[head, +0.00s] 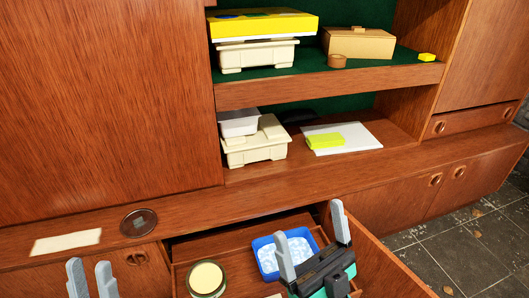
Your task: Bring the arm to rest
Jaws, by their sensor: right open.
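My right gripper (308,225) is over the open drawer (215,240) at the bottom centre. Its two grey fingers stand wide apart, with nothing seen between them. One finger overlaps the blue tray (265,262) in the view. My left gripper (90,266) shows only as two grey fingers at the bottom left edge, in front of the cabinet doors. They stand a little apart with nothing between them, and the rest of that hand is out of the frame.
The drawer also holds a round tin (207,279). A paper (66,242) and a round dark dish (139,222) lie on the ledge. Shelves above hold cream bins (255,150), a white board with a yellow block (324,141), and a tan box (358,43).

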